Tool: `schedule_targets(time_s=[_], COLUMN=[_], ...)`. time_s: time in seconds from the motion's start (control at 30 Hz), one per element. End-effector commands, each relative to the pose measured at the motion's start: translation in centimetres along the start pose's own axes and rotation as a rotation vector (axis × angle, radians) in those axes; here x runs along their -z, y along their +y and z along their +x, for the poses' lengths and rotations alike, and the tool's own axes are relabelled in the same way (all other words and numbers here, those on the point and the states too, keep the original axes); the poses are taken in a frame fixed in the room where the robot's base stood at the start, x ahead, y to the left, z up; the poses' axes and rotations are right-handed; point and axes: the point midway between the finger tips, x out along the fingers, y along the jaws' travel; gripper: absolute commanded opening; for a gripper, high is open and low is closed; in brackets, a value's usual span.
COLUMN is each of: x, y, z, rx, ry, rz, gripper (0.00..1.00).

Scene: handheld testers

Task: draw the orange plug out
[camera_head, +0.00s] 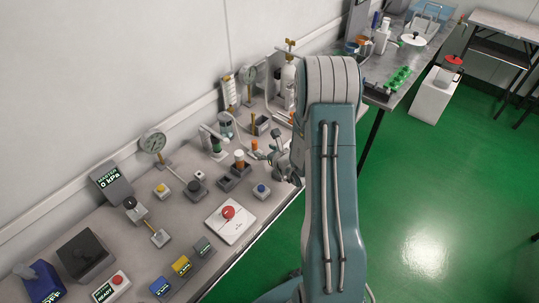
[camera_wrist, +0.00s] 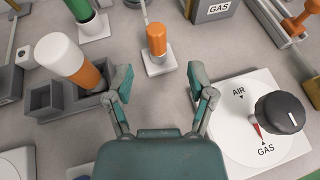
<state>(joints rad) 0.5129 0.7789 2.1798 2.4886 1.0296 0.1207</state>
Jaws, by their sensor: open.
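The orange plug (camera_wrist: 156,40) is a short orange cylinder standing upright in a white square base on the bench. In the head view the plug (camera_head: 254,145) stands just left of my arm's end. My gripper (camera_wrist: 160,76) is open and empty, with its green fingertips spread wide. In the wrist view the plug shows beyond the fingertips, between their two lines, and neither finger touches it. The head view shows my gripper (camera_head: 271,150) small and partly hidden by my arm.
An orange and white cylinder (camera_wrist: 70,62) leans in a grey holder (camera_wrist: 88,103) at the left. A white plate with a black AIR/GAS knob (camera_wrist: 280,112) lies close by the right finger. A green cylinder (camera_wrist: 83,12) and a GAS box (camera_wrist: 213,8) are farther back.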

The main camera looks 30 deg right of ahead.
Motion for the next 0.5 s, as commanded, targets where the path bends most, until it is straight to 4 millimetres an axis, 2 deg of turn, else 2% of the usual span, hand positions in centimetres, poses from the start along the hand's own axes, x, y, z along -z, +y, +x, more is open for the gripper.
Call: schedule_targets(time_s=[0.1, 0.3, 0.5], x=[0.0, 0.0, -0.1], y=[0.2, 0.2, 0.2], z=[2.2, 5.1, 6.5], rx=[-0.003, -0.002, -0.002], ry=[-0.001, -0.001, -0.001], rz=[-0.001, -0.003, -0.001], gripper=[0.70, 0.70, 0.70])
